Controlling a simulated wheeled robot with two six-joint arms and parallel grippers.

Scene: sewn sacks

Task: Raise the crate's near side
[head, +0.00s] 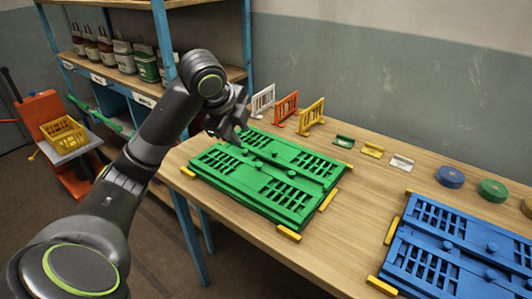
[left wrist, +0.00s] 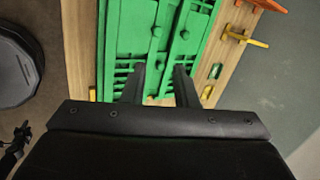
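A green crate (head: 262,180) lies folded flat on the wooden table in the head view, its slotted panels stacked. It fills the top middle of the left wrist view (left wrist: 157,35). A blue crate (head: 455,250), also folded flat, lies at the right, cut off by the frame edge. My left gripper (head: 239,135) is over the far left part of the green crate. In the left wrist view its two fingers (left wrist: 161,76) stand apart with nothing between them. I cannot tell whether the fingertips touch the crate. My right gripper is not in view.
Yellow blocks (head: 289,233) sit around the crates on the table (head: 345,225). Small white, orange and yellow racks (head: 311,116) stand behind the green crate. Coloured discs (head: 450,177) lie at the back right. A blue-framed shelf (head: 165,45) stands at the left.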

